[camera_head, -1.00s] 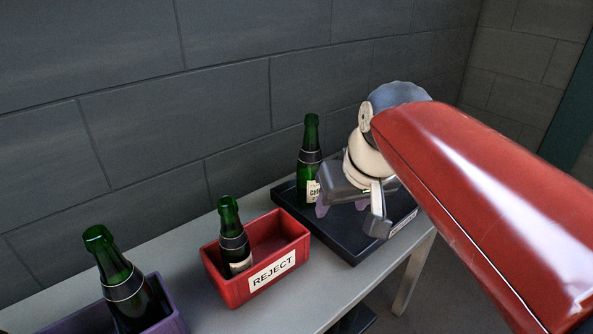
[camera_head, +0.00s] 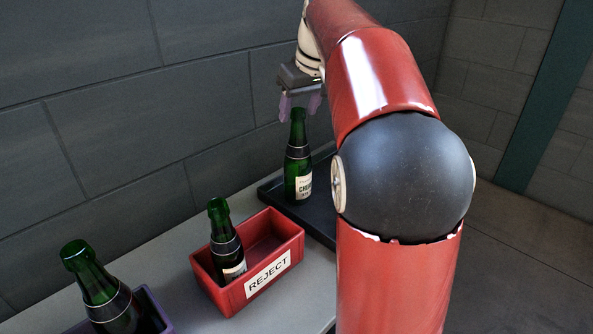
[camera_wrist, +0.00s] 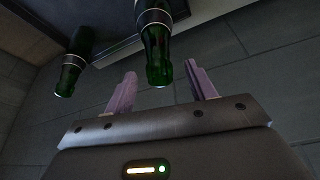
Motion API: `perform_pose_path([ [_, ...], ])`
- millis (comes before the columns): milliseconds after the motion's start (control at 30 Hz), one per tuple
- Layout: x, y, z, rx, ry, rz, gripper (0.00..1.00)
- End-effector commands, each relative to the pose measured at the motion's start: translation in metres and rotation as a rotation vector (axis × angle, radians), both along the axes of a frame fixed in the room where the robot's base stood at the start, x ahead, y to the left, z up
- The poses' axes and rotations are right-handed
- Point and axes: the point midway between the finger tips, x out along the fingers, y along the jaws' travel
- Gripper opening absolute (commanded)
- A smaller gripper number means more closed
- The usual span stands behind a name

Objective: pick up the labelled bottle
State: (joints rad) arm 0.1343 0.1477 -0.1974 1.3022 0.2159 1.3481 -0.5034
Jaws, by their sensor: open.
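The labelled bottle (camera_head: 297,165) is green with a dark neck band and a white label. It stands upright on the black tray (camera_head: 325,229) in the head view. My gripper (camera_head: 299,103) is open above it, its purple fingers near the height of the bottle's mouth. In the wrist view a green bottle neck (camera_wrist: 157,55) points into the space ahead of and between the open fingers (camera_wrist: 160,92), not gripped. My arm covers much of the tray in the head view.
A red box (camera_head: 262,268) marked REJECT holds a second green bottle (camera_head: 226,244). A purple box (camera_head: 158,312) at the lower left holds another bottle (camera_head: 98,287). Another neck (camera_wrist: 72,65) shows left in the wrist view. A grey wall (camera_head: 110,125) stands behind the table.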

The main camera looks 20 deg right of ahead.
Motion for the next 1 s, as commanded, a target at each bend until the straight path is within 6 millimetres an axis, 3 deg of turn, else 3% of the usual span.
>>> perform_pose_path([
  [33,0.003,0.001,-0.011,0.001,0.004,0.001,0.56],
  [200,0.012,0.002,-0.030,0.001,0.002,0.000,0.56],
  [500,0.014,0.002,-0.033,0.000,0.000,0.000,0.56],
  [900,0.014,0.002,-0.033,0.000,0.000,0.000,0.03],
  [1000,0.014,0.002,-0.033,0.000,0.000,0.000,0.00],
])
